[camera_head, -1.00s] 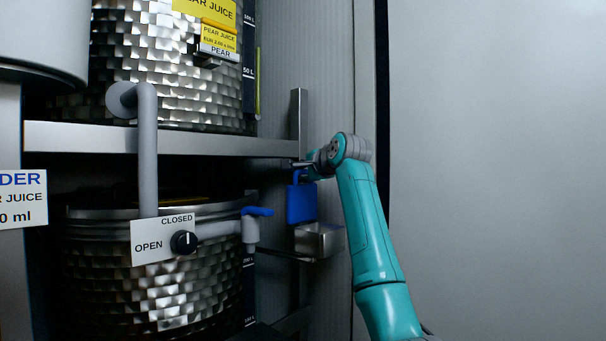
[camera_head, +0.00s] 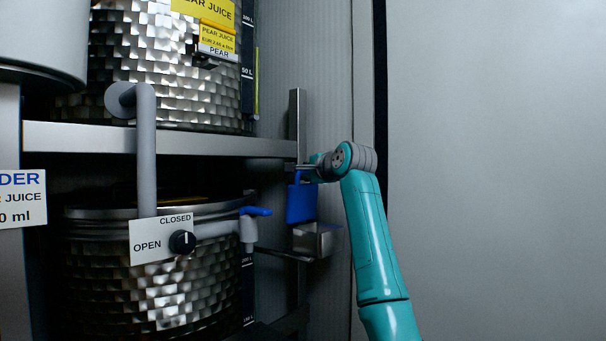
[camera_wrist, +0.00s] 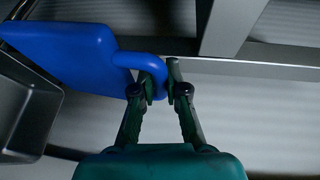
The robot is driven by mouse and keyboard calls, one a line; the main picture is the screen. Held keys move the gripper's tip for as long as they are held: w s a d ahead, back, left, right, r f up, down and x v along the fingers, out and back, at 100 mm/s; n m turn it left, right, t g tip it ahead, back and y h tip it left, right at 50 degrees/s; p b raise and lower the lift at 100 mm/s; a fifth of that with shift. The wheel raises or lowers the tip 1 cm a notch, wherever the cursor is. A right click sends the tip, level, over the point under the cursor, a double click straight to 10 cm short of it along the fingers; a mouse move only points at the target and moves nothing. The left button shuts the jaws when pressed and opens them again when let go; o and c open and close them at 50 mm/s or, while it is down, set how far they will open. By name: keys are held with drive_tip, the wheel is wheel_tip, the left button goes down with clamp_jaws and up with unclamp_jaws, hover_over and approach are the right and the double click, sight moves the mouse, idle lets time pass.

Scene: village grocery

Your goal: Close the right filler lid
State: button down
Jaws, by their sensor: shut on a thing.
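The blue filler lid (camera_head: 301,204) stands almost upright above the small open metal filler box (camera_head: 316,240), on the right of the shelf unit. The lid also shows large in the wrist view (camera_wrist: 70,50), with its rounded blue loop handle (camera_wrist: 148,62). My gripper (camera_wrist: 160,88) is shut on that loop, with its fingertips on both sides of it. In the head view my gripper (camera_head: 304,168) is at the lid's top edge, partly hidden by the lid and my arm. The box's metal wall (camera_wrist: 22,108) shows at the left in the wrist view.
A metal shelf edge (camera_head: 165,139) and a vertical metal post (camera_head: 297,125) are close beside my gripper. A lower metal tank (camera_head: 165,285) has a blue-handled tap (camera_head: 256,211), a grey pipe (camera_head: 147,150) and an OPEN/CLOSED dial (camera_head: 182,242). The right side is a plain wall.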

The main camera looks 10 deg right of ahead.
drive_tip(key=s+d+f+m+t, duration=0.2)
drive_tip(key=s+d+f+t, duration=0.2)
drive_tip(key=f, duration=0.3)
drive_tip(key=s+d+f+m+t, duration=0.3)
drive_tip(key=s+f+t, duration=0.1)
drive_tip(key=s+f, duration=0.2)
drive_tip(key=shift+s+d+f+t, duration=0.3)
drive_tip(key=shift+d+f+t, duration=0.05)
drive_tip(key=shift+f+t, duration=0.1)
idle(0.3)
drive_tip(key=shift+f, duration=0.1)
drive_tip(key=c, duration=1.4)
unclamp_jaws()
drive_tip(key=shift+c, duration=0.2)
drive_tip(key=v, duration=1.2)
